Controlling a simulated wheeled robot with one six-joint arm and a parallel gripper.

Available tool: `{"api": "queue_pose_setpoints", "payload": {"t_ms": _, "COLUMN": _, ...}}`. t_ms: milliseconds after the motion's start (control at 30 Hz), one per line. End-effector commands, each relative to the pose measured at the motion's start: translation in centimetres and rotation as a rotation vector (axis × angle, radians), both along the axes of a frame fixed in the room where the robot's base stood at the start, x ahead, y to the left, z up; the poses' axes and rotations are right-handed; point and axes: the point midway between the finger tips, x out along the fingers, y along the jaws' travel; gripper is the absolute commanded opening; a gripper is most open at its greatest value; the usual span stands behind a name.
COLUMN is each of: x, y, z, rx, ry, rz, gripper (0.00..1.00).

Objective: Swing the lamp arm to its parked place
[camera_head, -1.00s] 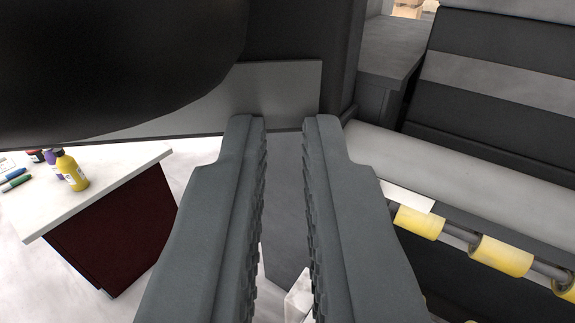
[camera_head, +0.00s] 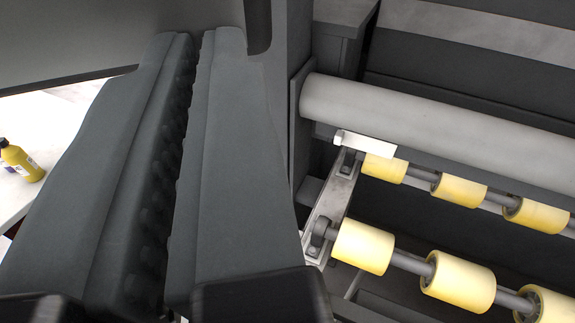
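My gripper (camera_head: 197,40) shows at the left of the head camera view as two dark grey fingers pointing up. The gap between them looks narrow from this angle, but the ribbed inner face of the left finger shows, so they are apart. I see nothing held between them. A large grey panel (camera_head: 80,35) with a dark lower edge fills the upper left, behind the fingertips. A short dark upright piece (camera_head: 258,25) stands just right of the right fingertip. I cannot tell whether either belongs to the lamp arm or whether the fingers touch them.
A grey cylinder (camera_head: 430,110) crosses the right side. Below it run two rows of yellow rollers (camera_head: 363,246) on grey shafts, carried by a metal bracket (camera_head: 330,205). A yellow bottle (camera_head: 20,160) stands on a white top (camera_head: 55,125) at the far left.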

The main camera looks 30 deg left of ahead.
Motion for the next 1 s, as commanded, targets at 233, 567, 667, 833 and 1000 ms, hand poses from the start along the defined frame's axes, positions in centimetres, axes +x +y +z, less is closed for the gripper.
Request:
{"api": "queue_pose_setpoints", "payload": {"t_ms": 233, "x": -3.7, "y": -3.2, "z": 0.1, "rx": 0.001, "ry": -0.001, "rz": -0.006, "gripper": 0.0}}
{"api": "queue_pose_setpoints", "payload": {"t_ms": 567, "x": -8.6, "y": -7.9, "z": -0.1, "rx": 0.001, "ry": 0.001, "rz": -0.016, "gripper": 0.0}}
{"api": "queue_pose_setpoints", "payload": {"t_ms": 667, "x": -10.1, "y": -9.2, "z": -0.1, "rx": 0.001, "ry": 0.001, "rz": -0.02, "gripper": 0.0}}
{"api": "queue_pose_setpoints", "payload": {"t_ms": 833, "x": -12.1, "y": -11.1, "z": -0.1, "rx": 0.0, "ry": 0.001, "rz": -0.023, "gripper": 0.0}}
{"api": "queue_pose_setpoints", "payload": {"t_ms": 1000, "x": -13.3, "y": -12.2, "z": -0.1, "rx": 0.001, "ry": 0.001, "rz": -0.024, "gripper": 0.0}}
